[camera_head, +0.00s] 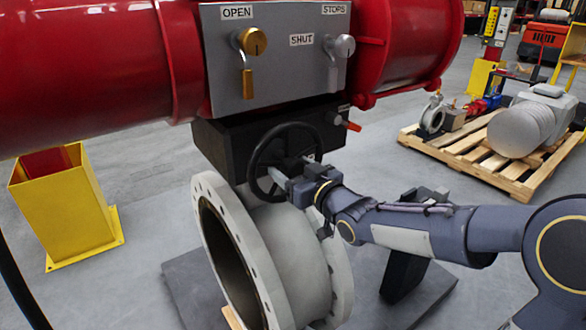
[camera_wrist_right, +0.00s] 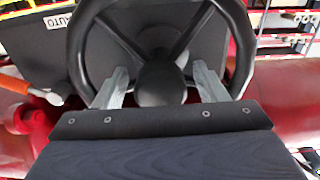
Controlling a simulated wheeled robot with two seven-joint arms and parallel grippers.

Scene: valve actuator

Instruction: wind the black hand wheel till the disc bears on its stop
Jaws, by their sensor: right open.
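The black hand wheel (camera_head: 283,127) stands upright on the side of the black gearbox (camera_head: 222,150), above the grey valve body (camera_head: 290,245). Its rim, spokes and round hub fill the upper wrist view (camera_wrist_right: 75,45). My right gripper (camera_head: 283,178) is at the wheel's lower right part in the head view. In the wrist view its two pale fingers (camera_wrist_right: 160,86) are spread apart, one on each side of the hub, with nothing clamped between them. I cannot tell whether they touch the wheel. The disc and its stop are not visible; the valve bore looks dark. My left gripper is not in view.
A grey panel (camera_head: 275,75) with brass and silver levers, marked OPEN, SHUT and STOPS, sits above between red cylinders (camera_head: 90,65). An orange-red handle (camera_head: 352,126) projects right of the wheel. A yellow post (camera_head: 65,205) stands left, a loaded pallet (camera_head: 535,178) right.

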